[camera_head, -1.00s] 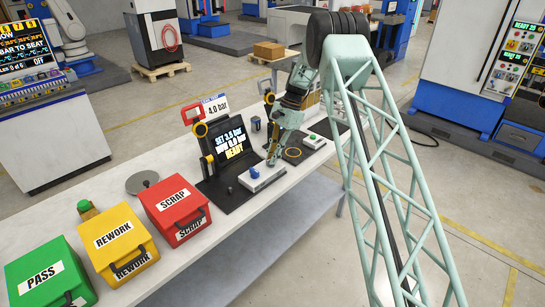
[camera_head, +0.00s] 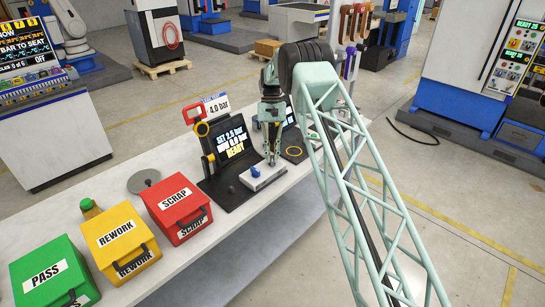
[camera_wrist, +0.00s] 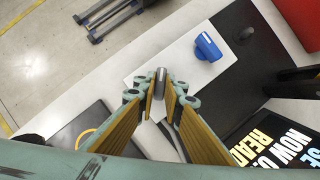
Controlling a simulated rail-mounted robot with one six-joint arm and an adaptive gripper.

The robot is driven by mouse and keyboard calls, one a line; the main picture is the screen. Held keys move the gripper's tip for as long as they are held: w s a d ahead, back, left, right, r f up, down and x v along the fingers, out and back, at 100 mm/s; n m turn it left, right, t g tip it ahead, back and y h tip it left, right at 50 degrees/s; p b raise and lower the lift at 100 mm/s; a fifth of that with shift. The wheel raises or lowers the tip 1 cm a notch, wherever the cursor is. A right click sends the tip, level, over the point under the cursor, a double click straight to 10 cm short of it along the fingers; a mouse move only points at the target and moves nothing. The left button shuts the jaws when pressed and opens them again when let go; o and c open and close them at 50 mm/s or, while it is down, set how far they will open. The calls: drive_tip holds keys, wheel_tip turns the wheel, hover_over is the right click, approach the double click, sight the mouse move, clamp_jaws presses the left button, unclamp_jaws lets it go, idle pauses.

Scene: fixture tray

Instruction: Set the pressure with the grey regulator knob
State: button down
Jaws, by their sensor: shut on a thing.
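The grey regulator knob (camera_wrist: 160,78) stands on the white plate (camera_wrist: 141,69) in the wrist view. My gripper (camera_wrist: 161,84) is shut on it, with one finger on each side. In the head view my gripper (camera_head: 271,161) reaches down onto the right part of the white plate (camera_head: 274,177), and its fingers hide the grey knob. The screen (camera_head: 237,142) behind the plate seems to read "SET 2.5 bar", with "READY" below. A card (camera_head: 217,104) above it reads "4.0 bar".
A blue knob (camera_wrist: 208,46) sits on the same plate, beside the grey one. A small dark knob (camera_wrist: 246,33) is on the black base. Red (camera_head: 180,208), yellow (camera_head: 122,242) and green (camera_head: 52,275) boxes stand at the left. A second station with a yellow ring (camera_head: 293,151) is to the right.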

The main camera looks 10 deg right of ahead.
drive_tip(key=n+h, duration=0.1)
drive_tip(key=n, duration=0.2)
drive_tip(key=shift+a+n, duration=0.15)
drive_tip(key=shift+n, duration=0.25)
drive_tip(key=n+h, duration=0.2)
drive_tip(key=n, duration=0.2)
drive_tip(key=shift+t, duration=0.3)
drive_tip(key=shift+n, duration=0.3)
drive_tip(key=c, duration=2.7)
unclamp_jaws()
drive_tip(key=shift+c, duration=0.2)
drive_tip(key=shift+a+r, duration=0.1)
drive_tip(key=v, duration=1.1)
drive_tip(key=shift+r, duration=0.35)
